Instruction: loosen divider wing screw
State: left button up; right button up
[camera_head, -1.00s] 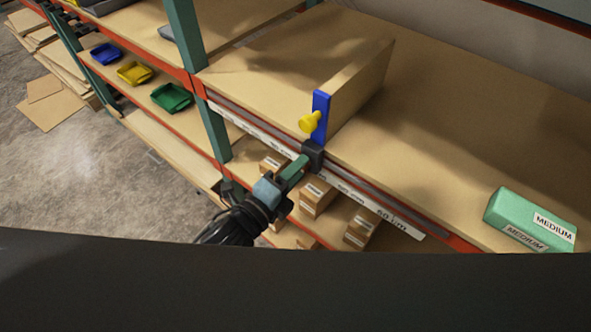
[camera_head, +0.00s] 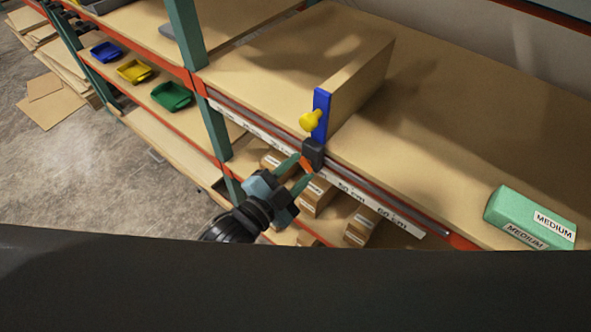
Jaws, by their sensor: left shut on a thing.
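The divider (camera_head: 362,85) is a wooden panel standing upright on the shelf, with a blue strip (camera_head: 322,103) at its front edge. A yellow knob (camera_head: 310,121) sticks out of the strip. A black block (camera_head: 314,150) sits below the strip at the front rail. An orange wing screw (camera_head: 306,164) shows at the block's front, partly hidden by the fingers. My left gripper (camera_head: 304,166) reaches up from below left, its two green fingers on either side of the screw and shut on it. My right gripper is not in view.
The shelf board (camera_head: 440,130) is open right of the divider, with a green MEDIUM box (camera_head: 527,217) near its front. A scale strip (camera_head: 375,203) runs along the front edge. Labelled cartons (camera_head: 318,197) sit below. A teal post (camera_head: 187,35) stands left.

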pick_arm(q)
jog(key=shift+d+r+n, duration=0.1)
jog(key=shift+n, duration=2.05)
jog(key=shift+d+r+n, duration=0.1)
jog(key=shift+n, duration=2.05)
jog(key=o, duration=1)
jog(key=shift+w+f, duration=0.1)
jog(key=shift+f, duration=0.05)
